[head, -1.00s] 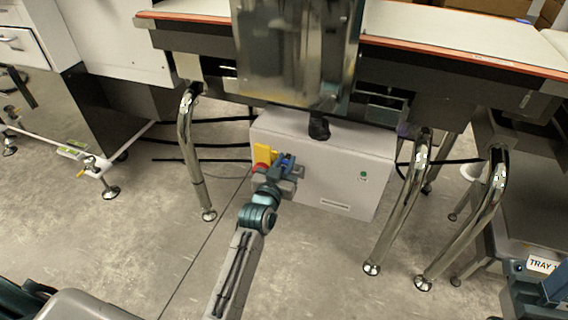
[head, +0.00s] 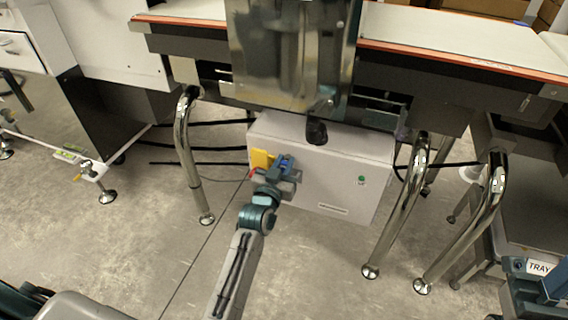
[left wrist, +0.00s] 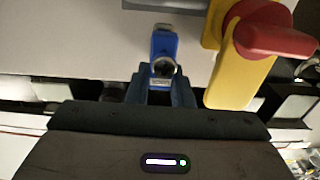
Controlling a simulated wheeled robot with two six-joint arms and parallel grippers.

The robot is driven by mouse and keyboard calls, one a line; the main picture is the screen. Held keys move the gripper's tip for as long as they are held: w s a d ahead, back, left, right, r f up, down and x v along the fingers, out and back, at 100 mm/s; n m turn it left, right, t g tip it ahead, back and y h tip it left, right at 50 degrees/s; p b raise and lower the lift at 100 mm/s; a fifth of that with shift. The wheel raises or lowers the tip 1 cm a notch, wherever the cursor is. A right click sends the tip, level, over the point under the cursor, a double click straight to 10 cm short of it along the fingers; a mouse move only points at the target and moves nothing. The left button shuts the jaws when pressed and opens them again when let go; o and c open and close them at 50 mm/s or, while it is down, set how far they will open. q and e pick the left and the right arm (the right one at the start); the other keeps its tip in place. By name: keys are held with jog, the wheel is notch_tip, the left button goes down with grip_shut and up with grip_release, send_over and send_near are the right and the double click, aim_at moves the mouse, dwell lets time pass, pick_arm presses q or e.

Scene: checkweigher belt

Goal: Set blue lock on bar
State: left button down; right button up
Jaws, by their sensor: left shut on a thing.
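My left gripper (head: 285,168) is shut on the blue lock (left wrist: 163,45), in front of the grey control box. In the left wrist view the lock stands up between the dark blue fingertips, with a round metal part on its near side. A yellow bar-like piece (left wrist: 240,75) with a red knob (left wrist: 275,35) is just right of the lock, with a narrow gap in that view. In the head view the yellow piece (head: 262,160) shows left of the gripper. I cannot tell whether the lock touches anything. Part of my right arm shows at the lower right.
The grey box (head: 330,185) hangs under the belt frame and has a green button (head: 361,180). A shiny metal panel (head: 290,60) overhangs it. Chrome legs stand at left (head: 186,150) and right (head: 410,200). The floor in front is clear.

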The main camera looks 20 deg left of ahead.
pick_arm(q)
jog(key=shift+f, duration=0.2)
jog(key=shift+f+b, duration=1.6)
jog(key=shift+f, duration=0.55)
jog(key=c, duration=1.2)
grip_release()
